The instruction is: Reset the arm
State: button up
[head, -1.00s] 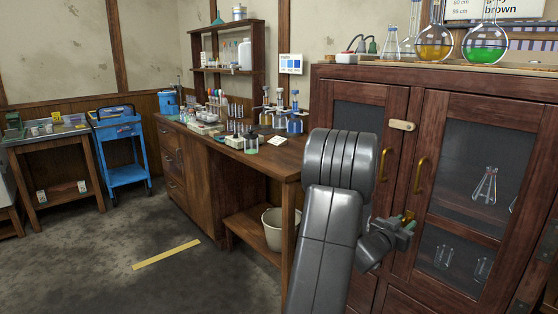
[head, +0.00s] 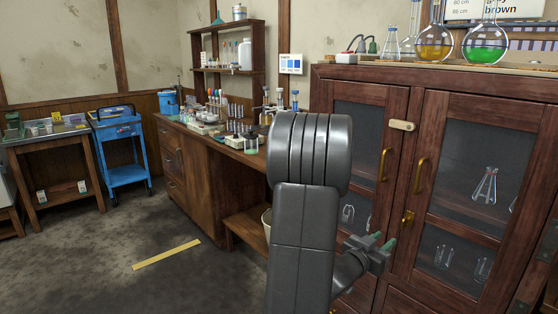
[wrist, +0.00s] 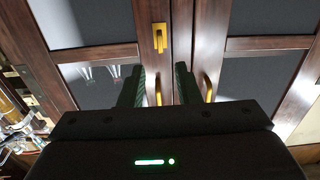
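My arm stands in front of the wooden cabinet (head: 400,85) in the head view. My gripper (head: 384,243) is low, in front of the cabinet doors, left of the small brass latch (head: 407,218). In the wrist view my gripper (wrist: 158,85) shows two green fingers well apart with nothing between them. Beyond the fingers are the cabinet doors, with the brass latch (wrist: 160,38) near the centre seam. Both doors look closed.
Brass handles (head: 420,175) are on the doors. Flasks with amber (head: 434,42) and green (head: 484,45) liquid stand on the cabinet top. A wooden bench (head: 200,145) with glassware is at left. A blue cart (head: 122,150) stands further left. The floor between is clear.

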aim_at(402, 225)
jog(key=x, duration=1.2)
jog(key=shift+w+d, duration=0.3)
jog(key=shift+f+m+b, duration=0.15)
jog(key=shift+m+b, duration=0.15)
jog(key=shift+m, duration=0.1)
jog(key=shift+s+a+m+b, duration=0.15)
jog(key=shift+m+b, duration=0.2)
jog(key=shift+m, duration=0.55)
jog(key=m+b, duration=0.1)
jog(key=m, duration=0.3)
jog(key=shift+b, duration=0.4)
jog(key=m+b, duration=0.1)
jog(key=m, duration=0.3)
jog(key=shift+m, duration=0.3)
jog(key=shift+m+b, duration=0.45)
jog(key=shift+m, duration=1.05)
